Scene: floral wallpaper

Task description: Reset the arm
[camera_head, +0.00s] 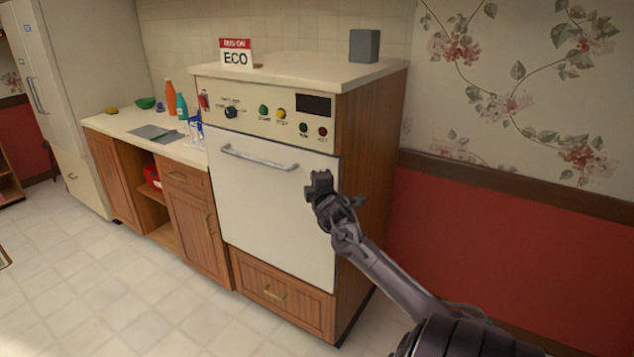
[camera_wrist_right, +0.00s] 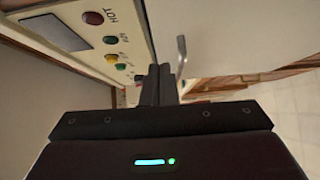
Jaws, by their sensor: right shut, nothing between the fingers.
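My right arm comes in from the lower right of the head view. Its gripper (camera_head: 320,184) is in front of the upper right part of the white appliance door (camera_head: 270,210), right of the door's handle (camera_head: 258,158). In the right wrist view the two dark fingers (camera_wrist_right: 160,84) are together, with nothing between them. The handle (camera_wrist_right: 181,55) shows just beyond the fingertips, and I cannot tell any contact. The door looks closed. My left gripper is not in view.
The control panel (camera_head: 265,115) with knob, buttons and dark display is above the door. A counter (camera_head: 125,125) with bottles and a green bowl (camera_head: 146,102) is left. The floor (camera_head: 90,290) in front is clear.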

